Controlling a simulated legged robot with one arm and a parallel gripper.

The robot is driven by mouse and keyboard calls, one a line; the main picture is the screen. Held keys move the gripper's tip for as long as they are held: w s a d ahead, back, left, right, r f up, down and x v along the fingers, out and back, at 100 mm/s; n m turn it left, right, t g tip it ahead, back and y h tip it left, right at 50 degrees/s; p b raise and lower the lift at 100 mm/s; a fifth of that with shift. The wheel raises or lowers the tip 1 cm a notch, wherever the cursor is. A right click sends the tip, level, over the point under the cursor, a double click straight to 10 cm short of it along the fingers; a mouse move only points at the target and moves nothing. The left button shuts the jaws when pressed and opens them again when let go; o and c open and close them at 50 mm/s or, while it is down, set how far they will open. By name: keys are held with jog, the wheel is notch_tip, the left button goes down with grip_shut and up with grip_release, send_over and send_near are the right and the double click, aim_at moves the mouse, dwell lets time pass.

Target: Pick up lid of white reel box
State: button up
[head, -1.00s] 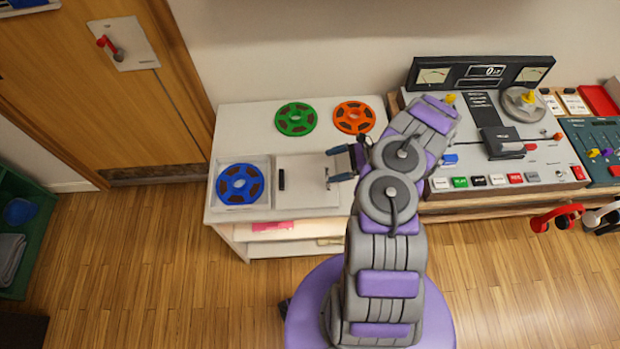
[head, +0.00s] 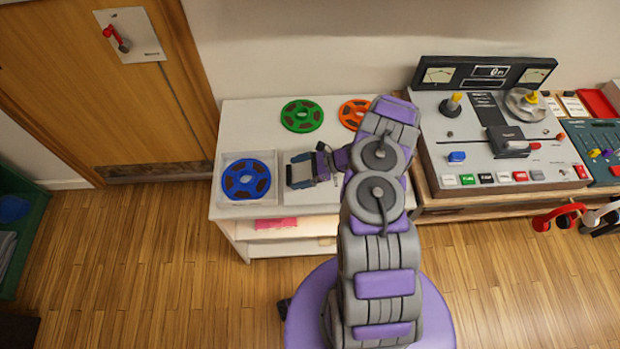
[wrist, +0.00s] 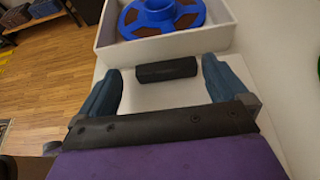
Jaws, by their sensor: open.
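The white reel box (head: 250,204) stands open on the white cabinet at its left side, with a blue reel (head: 246,180) inside. The flat white lid (wrist: 165,97) lies beside the box and carries a black bar handle (wrist: 166,70). In the head view my gripper (head: 290,172) is over the lid and hides its handle. In the wrist view my open gripper (wrist: 165,78) has one finger on either side of the handle, with gaps between. Nothing is held. How high the fingertips are above the lid is hard to tell.
A green reel (head: 302,116) and an orange reel (head: 354,113) lie at the back of the white cabinet (head: 245,125). A tape machine (head: 500,140) stands to the right. A wooden door (head: 70,70) is at the left. Open floor lies in front.

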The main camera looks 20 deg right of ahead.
aim_at(289, 174)
jog(key=shift+w+a+f, duration=0.5)
jog(key=shift+a+f, duration=0.15)
jog(key=shift+a, duration=0.2)
jog(key=shift+w+d+f, duration=0.1)
jog(key=shift+d, duration=0.65)
jog(key=shift+a, duration=0.7)
jog(key=shift+c, duration=1.2)
jog(key=shift+a, duration=0.45)
jog(key=c, duration=0.3)
jog(key=shift+d, duration=0.35)
jog(key=c, duration=0.3)
jog(key=shift+d, duration=0.65)
jog(key=shift+c, duration=0.8)
jog(key=shift+a, duration=0.15)
